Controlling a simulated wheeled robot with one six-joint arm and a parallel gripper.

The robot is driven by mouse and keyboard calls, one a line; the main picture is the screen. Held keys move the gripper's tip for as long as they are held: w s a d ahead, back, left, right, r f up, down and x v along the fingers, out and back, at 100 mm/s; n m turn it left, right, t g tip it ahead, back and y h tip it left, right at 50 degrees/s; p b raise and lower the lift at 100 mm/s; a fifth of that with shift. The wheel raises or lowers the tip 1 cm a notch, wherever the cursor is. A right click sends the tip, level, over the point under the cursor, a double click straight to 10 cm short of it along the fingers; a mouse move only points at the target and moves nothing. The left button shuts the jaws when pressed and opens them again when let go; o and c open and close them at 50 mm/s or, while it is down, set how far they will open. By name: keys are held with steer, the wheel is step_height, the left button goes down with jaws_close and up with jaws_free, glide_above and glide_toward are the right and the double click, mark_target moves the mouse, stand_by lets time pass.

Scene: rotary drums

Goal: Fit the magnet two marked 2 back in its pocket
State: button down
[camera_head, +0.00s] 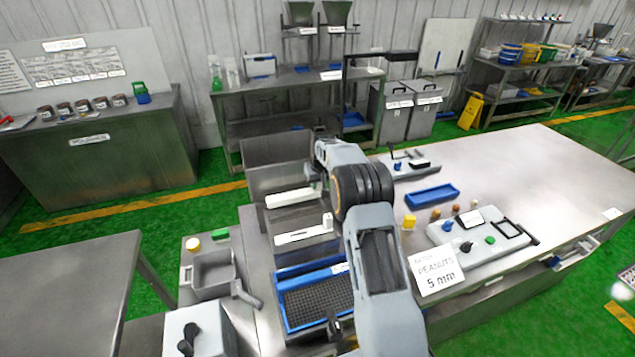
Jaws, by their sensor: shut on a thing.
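Two white bar-shaped pieces, which look like the magnets, show left of my arm at the metal housing. The far one (290,198) lies by the open steel box. The near one (300,235) lies in front of it, with a small white block at its right end. No number can be read on either. My gripper (315,175) is at the right end of the far bar, partly hidden by my wrist. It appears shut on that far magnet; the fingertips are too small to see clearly. The pocket cannot be made out.
A blue-framed mesh tray (315,305) is in front of the bars. Right of my arm, the steel table holds a sign reading PEANUTS 5 mm (436,275), a control panel (478,242) and a blue tray (432,196). The table's far right is mostly clear.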

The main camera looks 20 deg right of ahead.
mark_target(319, 191)
steer(key=shift+s, duration=0.1)
steer(key=shift+s+b, duration=0.1)
steer(key=shift+b, duration=0.2)
steer(key=shift+f, duration=0.15)
steer(key=shift+f+b, duration=2)
steer(key=shift+f, duration=0.7)
steer(key=shift+f+b, duration=1.55)
steer(key=shift+f, duration=0.1)
steer(key=c, duration=0.8)
jaws_free()
steer(key=shift+s, duration=0.1)
steer(key=b+v, duration=0.1)
steer(key=v, duration=1.3)
steer(key=shift+b, duration=0.4)
